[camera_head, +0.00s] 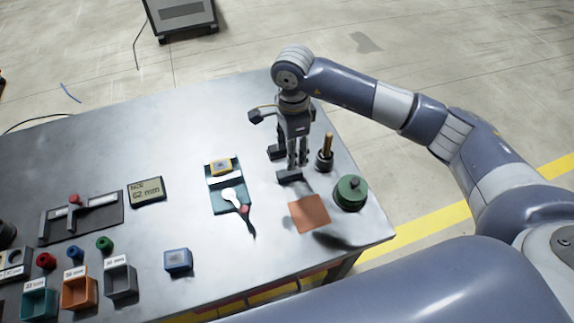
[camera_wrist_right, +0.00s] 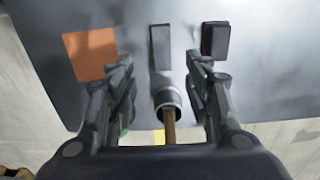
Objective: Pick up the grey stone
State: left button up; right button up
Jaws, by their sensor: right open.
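The grey stone, a narrow grey bar (camera_wrist_right: 160,47), lies on the table in the right wrist view. It appears between and just beyond the fingertips of my right gripper (camera_wrist_right: 160,65). In the head view the gripper (camera_head: 297,163) points down, open and empty, beside the bar (camera_head: 288,176). The fingers partly cover that area, so I cannot tell the exact gap to the stone. My left gripper is not in view.
A dark block (camera_wrist_right: 216,39) and an orange square (camera_wrist_right: 90,54) lie on either side of the stone. A holder with a wooden-handled tool (camera_head: 325,155) and a green round object (camera_head: 351,192) stand close by. A teal tray (camera_head: 228,198) lies left.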

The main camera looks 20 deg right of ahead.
aim_at(292, 173)
jog(key=f, duration=0.3)
jog(key=shift+s, duration=0.3)
jog(key=shift+w+f+p, duration=0.1)
jog(key=shift+f+p, duration=0.15)
jog(key=shift+p, duration=0.15)
jog(key=f, duration=0.1)
jog(key=f+p, duration=0.2)
jog(key=f, duration=0.1)
jog(key=shift+w+f, duration=0.1)
jog(key=shift+w, duration=0.25)
jog(key=shift+f, duration=0.45)
jog(key=shift+c, duration=0.6)
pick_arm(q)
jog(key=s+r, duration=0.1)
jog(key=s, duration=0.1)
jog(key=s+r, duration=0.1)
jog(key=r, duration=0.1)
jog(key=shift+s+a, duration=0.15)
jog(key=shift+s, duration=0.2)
pick_arm(e)
grip_shut()
